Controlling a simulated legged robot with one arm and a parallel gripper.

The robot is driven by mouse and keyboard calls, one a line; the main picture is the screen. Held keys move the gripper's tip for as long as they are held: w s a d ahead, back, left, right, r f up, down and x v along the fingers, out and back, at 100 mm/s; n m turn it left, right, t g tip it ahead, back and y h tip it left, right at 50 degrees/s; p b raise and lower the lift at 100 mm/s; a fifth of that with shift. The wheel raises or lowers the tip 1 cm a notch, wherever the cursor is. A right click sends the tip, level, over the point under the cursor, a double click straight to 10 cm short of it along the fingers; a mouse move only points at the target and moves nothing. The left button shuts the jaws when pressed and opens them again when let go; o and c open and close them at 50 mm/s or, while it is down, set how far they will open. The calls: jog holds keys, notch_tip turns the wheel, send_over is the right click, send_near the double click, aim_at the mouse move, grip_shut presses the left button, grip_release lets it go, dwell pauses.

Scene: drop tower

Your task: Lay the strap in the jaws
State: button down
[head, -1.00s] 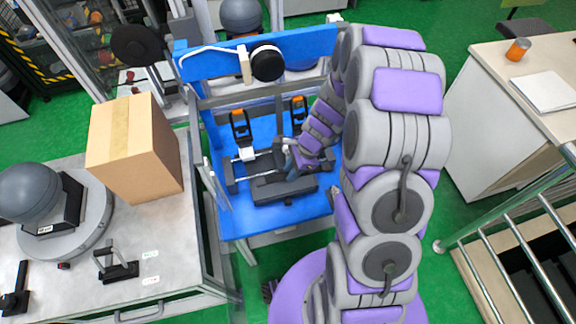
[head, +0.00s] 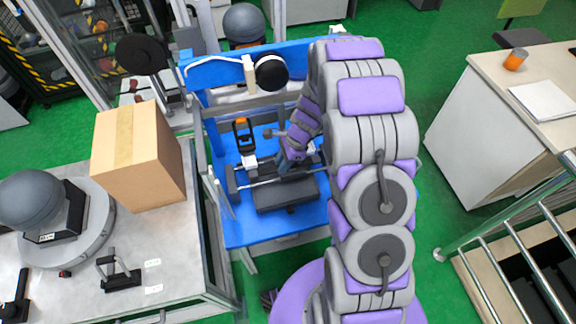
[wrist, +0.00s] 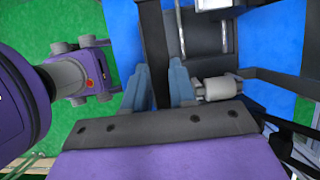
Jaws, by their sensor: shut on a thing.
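In the wrist view my gripper (wrist: 160,88) has its two blue-grey fingers closed on a dark strip, which looks like the strap (wrist: 155,42). The strip runs up from between the fingers. In the head view my gripper (head: 289,160) is low over the blue bed of the tower, and my arm hides part of it. An orange-topped black clamp (head: 243,135) stands to its left, with a white block below it. I cannot tell for certain which part is the jaws. A white cylinder (wrist: 215,89) lies just right of the fingers in the wrist view.
A black block (head: 287,193) sits on the blue bed (head: 245,228) in front of the gripper. A blue crossbeam (head: 218,72) with a black disc (head: 271,71) stands behind. A cardboard box (head: 137,155) is on the left bench. A railing (head: 500,215) is at right.

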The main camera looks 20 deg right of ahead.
jog(key=shift+w+a, duration=0.35)
jog(key=shift+a, duration=0.05)
jog(key=w+d+f, duration=0.1)
jog(key=w+f, duration=0.3)
jog(key=w, duration=0.4)
jog(key=shift+f+p, duration=0.2)
jog(key=shift+p, duration=0.1)
jog(key=c, duration=1.4)
grip_release()
jog(key=shift+w+d, duration=0.1)
jog(key=shift+d, duration=0.05)
jog(key=o, duration=0.6)
jog(key=shift+a, duration=0.4)
jog(key=shift+c, duration=0.2)
